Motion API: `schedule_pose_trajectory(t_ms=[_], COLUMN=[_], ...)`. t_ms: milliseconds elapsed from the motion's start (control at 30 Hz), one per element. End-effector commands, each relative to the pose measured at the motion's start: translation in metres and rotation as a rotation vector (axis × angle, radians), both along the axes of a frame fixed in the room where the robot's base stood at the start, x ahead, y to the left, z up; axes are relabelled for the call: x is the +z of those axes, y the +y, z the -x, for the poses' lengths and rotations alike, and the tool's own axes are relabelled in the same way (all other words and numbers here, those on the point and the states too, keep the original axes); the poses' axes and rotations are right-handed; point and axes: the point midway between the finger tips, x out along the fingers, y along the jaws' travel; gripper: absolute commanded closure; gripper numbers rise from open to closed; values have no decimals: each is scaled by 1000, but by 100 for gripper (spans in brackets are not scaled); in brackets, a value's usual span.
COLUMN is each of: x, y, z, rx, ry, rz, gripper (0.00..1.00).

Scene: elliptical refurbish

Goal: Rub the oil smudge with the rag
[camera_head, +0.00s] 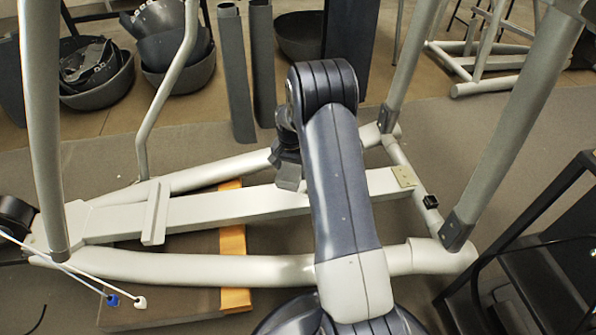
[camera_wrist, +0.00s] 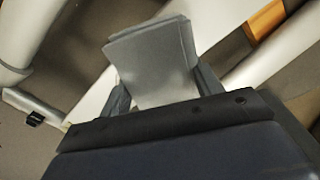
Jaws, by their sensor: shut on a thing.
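My gripper (camera_head: 287,157) hangs over the middle of the pale central rail (camera_head: 240,202) of the elliptical frame. It is shut on a folded grey rag (camera_wrist: 152,58), which sticks out past both fingers in the wrist view. In the head view the rag (camera_head: 290,177) shows as a small grey piece at the rail; I cannot tell whether it touches. A tan-brown patch (camera_head: 405,176) lies at the right end of the rail, apart from the rag; it may be the oil smudge. My arm hides part of the rail between them.
Pale tubes (camera_head: 200,271) run along both sides of the rail, and slanting uprights (camera_head: 515,120) rise at the right. An orange strip (camera_head: 233,243) crosses beneath. Grey bins (camera_head: 100,88) stand behind. A black rack (camera_head: 530,255) is at right. The space above the rail's left part is mostly clear.

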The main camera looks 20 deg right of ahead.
Motion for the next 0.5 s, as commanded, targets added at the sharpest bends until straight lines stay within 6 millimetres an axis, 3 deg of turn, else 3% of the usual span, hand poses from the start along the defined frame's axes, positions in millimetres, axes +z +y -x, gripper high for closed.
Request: schedule_pose_trajectory(t_ms=[200,500], x=[-31,-45], y=[-23,-28], z=[-12,-14], rx=[-148,-184], ry=[0,-1], rz=[0,1], gripper=[57,57])
